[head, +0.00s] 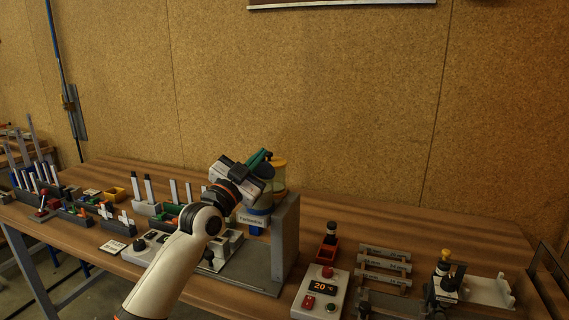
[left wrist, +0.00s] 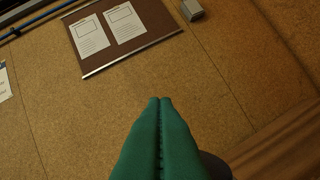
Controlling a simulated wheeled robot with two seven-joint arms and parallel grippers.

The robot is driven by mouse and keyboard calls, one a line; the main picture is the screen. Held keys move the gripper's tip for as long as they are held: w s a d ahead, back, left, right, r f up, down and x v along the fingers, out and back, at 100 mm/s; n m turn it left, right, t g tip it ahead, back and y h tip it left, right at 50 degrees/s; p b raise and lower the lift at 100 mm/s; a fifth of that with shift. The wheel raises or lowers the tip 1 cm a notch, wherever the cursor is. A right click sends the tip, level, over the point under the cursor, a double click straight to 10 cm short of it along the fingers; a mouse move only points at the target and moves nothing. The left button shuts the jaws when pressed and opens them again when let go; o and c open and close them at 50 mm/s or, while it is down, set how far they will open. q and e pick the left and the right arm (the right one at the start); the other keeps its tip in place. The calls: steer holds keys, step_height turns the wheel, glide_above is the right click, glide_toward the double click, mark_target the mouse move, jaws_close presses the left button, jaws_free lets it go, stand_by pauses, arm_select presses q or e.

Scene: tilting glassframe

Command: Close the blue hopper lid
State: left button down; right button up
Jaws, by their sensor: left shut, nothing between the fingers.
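The blue hopper (head: 258,219) stands on the table beside a grey upright plate, mostly hidden behind my left arm and gripper. Its lid cannot be made out clearly, so I cannot tell its angle. My left gripper (head: 259,157) is at the height of the hopper tops, its green fingers pressed together with nothing between them. The closed fingers also show in the left wrist view (left wrist: 160,100), pointing at the cork wall. A dark rounded edge (left wrist: 215,166) shows beside the fingers there; I cannot tell what it is. My right gripper is not in view.
A yellow-topped container (head: 280,163) stands close behind the gripper. The grey upright plate (head: 286,240) is just right of the hopper. A control box (head: 322,292) reading 20 stands in front. Several small racks and bins fill the table's left side.

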arm_select(q)
steer(key=n, duration=0.2)
steer(key=a+n+t+y+p, duration=0.1)
steer(key=n, duration=0.1)
steer(key=f+n+t+y+p, duration=0.1)
steer(key=shift+w+a+f+n, duration=0.1)
steer(key=shift+w+a+n, duration=0.15)
steer(key=shift+n, duration=0.15)
steer(key=shift+w+a+f+n+y+p, duration=0.15)
steer(key=shift+f+n+y+p, duration=0.1)
steer(key=shift+n+y, duration=0.35)
steer(key=shift+s+a+f+n+y+p, duration=0.15)
steer(key=shift+n+y, duration=0.25)
steer(key=shift+n, duration=0.4)
steer(key=shift+w+f, duration=0.1)
